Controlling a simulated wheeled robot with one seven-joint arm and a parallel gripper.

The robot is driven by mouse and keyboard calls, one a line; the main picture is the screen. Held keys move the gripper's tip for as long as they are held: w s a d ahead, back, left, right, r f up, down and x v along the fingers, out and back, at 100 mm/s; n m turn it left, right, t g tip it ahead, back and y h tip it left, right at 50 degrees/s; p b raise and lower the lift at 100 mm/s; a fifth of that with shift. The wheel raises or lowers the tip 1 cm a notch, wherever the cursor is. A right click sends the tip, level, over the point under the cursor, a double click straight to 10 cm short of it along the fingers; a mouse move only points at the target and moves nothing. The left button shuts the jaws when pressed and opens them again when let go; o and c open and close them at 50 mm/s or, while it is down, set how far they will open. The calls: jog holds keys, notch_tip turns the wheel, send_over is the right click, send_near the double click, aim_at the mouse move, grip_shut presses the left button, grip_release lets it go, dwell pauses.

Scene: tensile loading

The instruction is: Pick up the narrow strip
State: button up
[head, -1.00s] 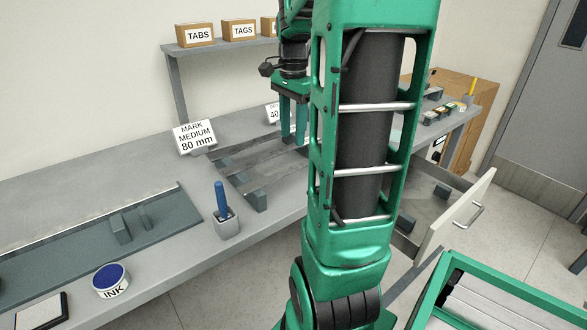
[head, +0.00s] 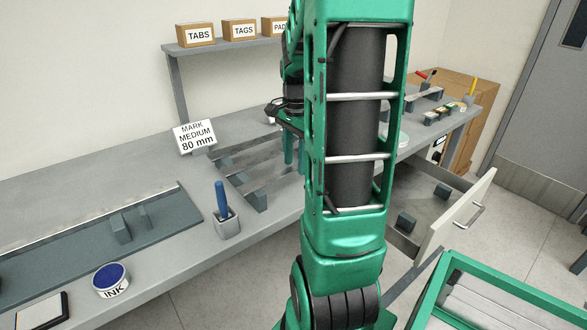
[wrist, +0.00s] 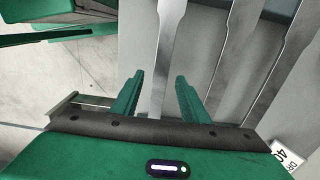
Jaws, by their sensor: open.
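Several flat grey metal strips (head: 262,153) lie side by side across dark supports on the bench in the head view. In the wrist view one waisted strip (wrist: 170,45) runs lengthwise through the gap between the fingers of my gripper (wrist: 158,85). Two more strips lie to its right, a middle one (wrist: 238,45) and a right one (wrist: 292,50). My gripper is open, with nothing clamped, low over the rack's right part in the head view (head: 295,152). My arm hides the strips' right ends there. I cannot tell finger height or which strip is narrowest.
A "MARK MEDIUM 80 mm" sign (head: 194,137) stands behind the rack. A blue-handled tool in a grey holder (head: 227,222) stands at the front edge. An open drawer (head: 455,220) juts out at right. A partly cut-off sign (wrist: 290,155) is near my gripper in the wrist view.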

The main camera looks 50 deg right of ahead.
jog(key=shift+c, duration=0.3)
grip_shut()
jog(key=shift+r, duration=0.15)
